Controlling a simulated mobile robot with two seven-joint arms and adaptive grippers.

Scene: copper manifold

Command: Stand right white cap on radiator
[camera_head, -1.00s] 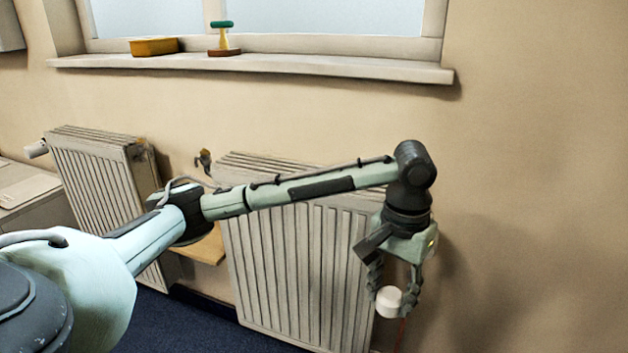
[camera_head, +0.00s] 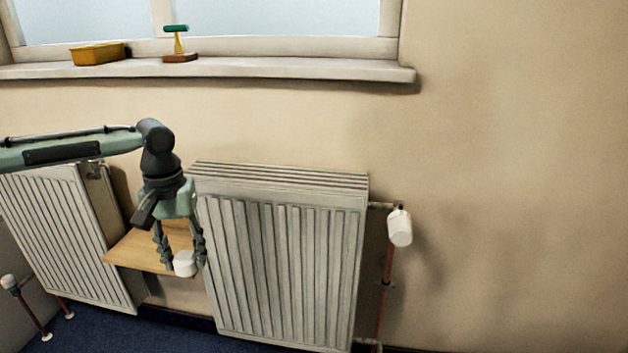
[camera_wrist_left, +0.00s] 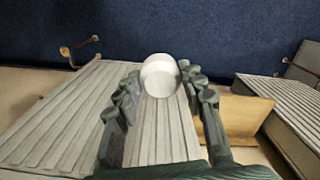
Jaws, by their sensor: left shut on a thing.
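My left gripper (camera_head: 180,262) hangs fingers down and is shut on a small white cap (camera_head: 185,263). In the left wrist view the white cap (camera_wrist_left: 159,75) sits between the fingertips. In the head view, the gripper overlaps the left edge of the right-hand radiator (camera_head: 280,265), with the cap well below the radiator's top. Another white cap-like piece (camera_head: 400,228) is on the pipe at this radiator's right side. My right gripper does not show.
A wooden board (camera_head: 135,250) is behind the gripper, between the two radiators. The left radiator (camera_head: 70,235) is partly hidden by my arm. The windowsill (camera_head: 300,68) carries a yellow box (camera_head: 97,54) and a green-topped tool (camera_head: 178,42). The right radiator's top (camera_head: 280,173) is bare.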

